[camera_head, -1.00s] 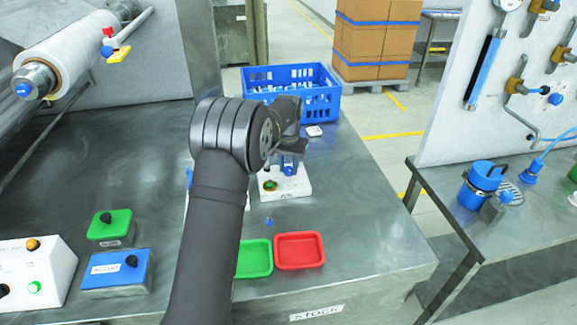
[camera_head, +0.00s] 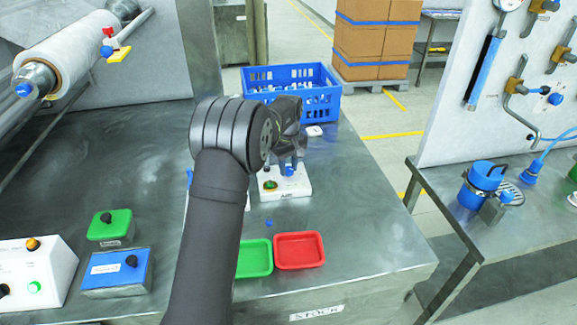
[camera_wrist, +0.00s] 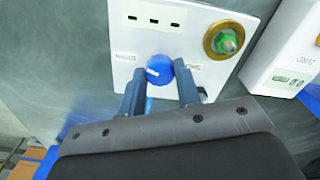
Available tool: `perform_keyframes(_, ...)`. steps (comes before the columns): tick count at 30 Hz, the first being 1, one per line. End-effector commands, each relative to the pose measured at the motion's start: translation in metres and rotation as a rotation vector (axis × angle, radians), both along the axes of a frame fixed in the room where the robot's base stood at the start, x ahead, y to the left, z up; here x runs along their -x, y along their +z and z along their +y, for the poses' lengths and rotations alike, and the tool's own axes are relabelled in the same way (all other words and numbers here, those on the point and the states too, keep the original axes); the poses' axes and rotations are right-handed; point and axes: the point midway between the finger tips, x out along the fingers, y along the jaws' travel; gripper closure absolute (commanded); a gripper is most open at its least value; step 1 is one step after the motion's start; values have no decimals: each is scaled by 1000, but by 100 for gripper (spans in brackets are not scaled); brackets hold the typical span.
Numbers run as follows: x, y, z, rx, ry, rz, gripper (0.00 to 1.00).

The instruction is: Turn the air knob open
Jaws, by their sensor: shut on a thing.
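The air knob (camera_wrist: 159,69) is a round blue knob with a white pointer mark, on a white panel box (camera_wrist: 130,37) in the wrist view. My gripper (camera_wrist: 158,82) has its two blue-grey fingers on either side of the knob, shut on it. In the head view the white box (camera_head: 296,188) stands on the steel table, and my gripper (camera_head: 287,168) reaches down over it from above. The knob is mostly hidden by the gripper there. A green knob in a brass ring (camera_wrist: 224,41) sits on the same box.
A second white unit with a small display (camera_wrist: 285,75) stands close beside the box. A blue crate (camera_head: 292,84) stands behind, and green (camera_head: 254,260) and red (camera_head: 299,250) trays lie in front. The table to the right of the box is clear.

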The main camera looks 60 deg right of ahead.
Motion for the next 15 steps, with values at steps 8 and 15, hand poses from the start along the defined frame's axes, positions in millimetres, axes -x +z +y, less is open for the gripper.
perform_keyframes(8,0,0,0,0,168,0,92)
perform_keyframes(15,0,0,0,0,239,0,92)
